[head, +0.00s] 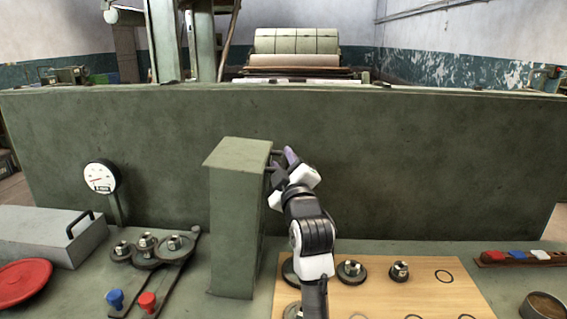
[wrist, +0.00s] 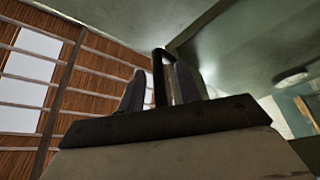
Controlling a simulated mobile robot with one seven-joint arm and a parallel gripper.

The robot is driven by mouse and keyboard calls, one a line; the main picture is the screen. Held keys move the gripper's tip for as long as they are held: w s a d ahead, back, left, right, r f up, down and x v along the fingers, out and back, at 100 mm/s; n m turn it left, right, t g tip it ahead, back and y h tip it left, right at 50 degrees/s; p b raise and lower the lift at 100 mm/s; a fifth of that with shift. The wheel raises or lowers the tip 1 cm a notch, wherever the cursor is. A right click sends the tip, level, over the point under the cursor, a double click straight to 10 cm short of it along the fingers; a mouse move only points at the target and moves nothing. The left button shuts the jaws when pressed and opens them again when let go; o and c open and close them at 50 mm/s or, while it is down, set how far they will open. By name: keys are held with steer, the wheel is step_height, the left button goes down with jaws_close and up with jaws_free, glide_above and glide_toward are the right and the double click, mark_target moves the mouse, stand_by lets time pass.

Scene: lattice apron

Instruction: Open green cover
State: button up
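The green cover (head: 237,215) is a tall upright box with a slightly wider flat top, standing on the bench before a large green panel. A dark handle (head: 276,152) sticks out from its right side near the top. My gripper (head: 280,163) is at this handle, right of the cover, and partly hides it. In the wrist view, the dark bar of the handle (wrist: 159,80) stands between the two fingers of my gripper (wrist: 160,90), with gaps showing beside it. The fingers look open around the bar. A green surface fills the upper right there; contact is unclear.
A wooden board (head: 390,293) with gears and ring marks lies right of the cover. Left of it are linked gears (head: 146,246), blue and red knobs, a gauge (head: 100,177), a grey box (head: 50,235) and a red disc (head: 22,282). The green panel (head: 420,165) closes the back.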

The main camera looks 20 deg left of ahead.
mark_target(230, 151)
jaws_close()
steer(key=s+a+r+n+p, duration=0.1)
steer(key=a, duration=0.2)
steer(key=s+a+r+n+g+p, duration=0.1)
steer(key=a+r, duration=0.1)
steer(key=a, duration=0.2)
steer(key=s+a+r+n+p, duration=0.1)
steer(key=a+n+p, duration=0.1)
steer(key=a, duration=0.2)
steer(key=shift+s+r+g, duration=0.1)
steer(key=shift+r+g, duration=0.15)
steer(key=shift+g, duration=0.15)
steer(key=shift+s+a, duration=0.1)
steer(key=shift+a, duration=0.35)
steer(key=shift+o, duration=0.2)
jaws_free()
steer(key=shift+d, duration=0.1)
